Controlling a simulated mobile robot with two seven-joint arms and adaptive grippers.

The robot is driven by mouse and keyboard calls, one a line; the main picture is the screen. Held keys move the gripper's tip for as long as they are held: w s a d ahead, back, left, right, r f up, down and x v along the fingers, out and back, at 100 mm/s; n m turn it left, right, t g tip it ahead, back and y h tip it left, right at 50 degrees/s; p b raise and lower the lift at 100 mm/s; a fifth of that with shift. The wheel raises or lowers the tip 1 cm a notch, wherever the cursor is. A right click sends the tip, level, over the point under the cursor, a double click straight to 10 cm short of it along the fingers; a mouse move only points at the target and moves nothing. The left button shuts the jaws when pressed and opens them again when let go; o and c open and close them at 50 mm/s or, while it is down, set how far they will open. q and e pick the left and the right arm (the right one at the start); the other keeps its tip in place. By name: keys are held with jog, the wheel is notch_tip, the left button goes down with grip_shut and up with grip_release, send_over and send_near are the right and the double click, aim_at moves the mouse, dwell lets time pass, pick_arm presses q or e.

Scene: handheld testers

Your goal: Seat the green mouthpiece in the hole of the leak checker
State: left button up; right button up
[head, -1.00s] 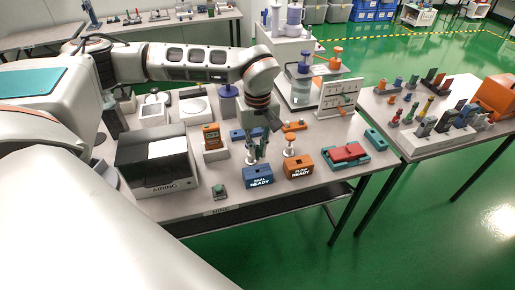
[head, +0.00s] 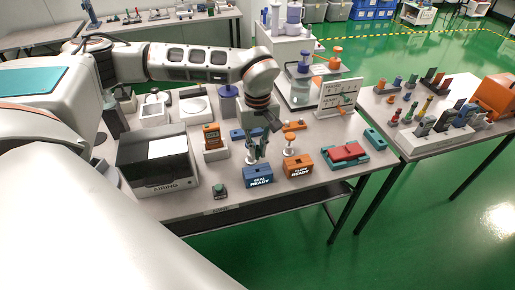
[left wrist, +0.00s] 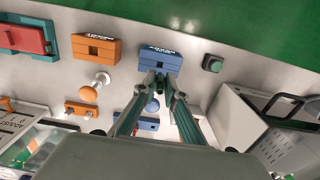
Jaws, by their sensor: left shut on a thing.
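The blue box lettered SEAL READY (head: 258,177), which I take as the leak checker, stands near the table's front edge. It also shows in the left wrist view (left wrist: 158,62). My left gripper (head: 260,157) points down just behind and above this box. In the left wrist view its fingertips (left wrist: 161,82) are close together at the box's near side, shut on a small greenish piece, apparently the green mouthpiece (left wrist: 156,80). The fingers hide most of it, and I cannot tell whether it touches the box. My right gripper is not in view.
The orange box lettered FLOW READY (head: 298,165) stands right of the blue one. A small green-topped block (head: 220,190) sits to the left, by the grey bin (head: 160,180). White posts with orange (head: 290,137) and blue tops stand behind. A red piece (head: 348,152) lies at the right.

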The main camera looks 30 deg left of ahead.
aim_at(257, 159)
pick_arm(q)
jog(key=shift+f+b, duration=1.15)
jog(key=shift+f, duration=2.3)
jog(key=o, duration=0.8)
jog(key=shift+o, duration=0.2)
jog(key=shift+r, duration=0.1)
notch_tip(257, 159, up, 12)
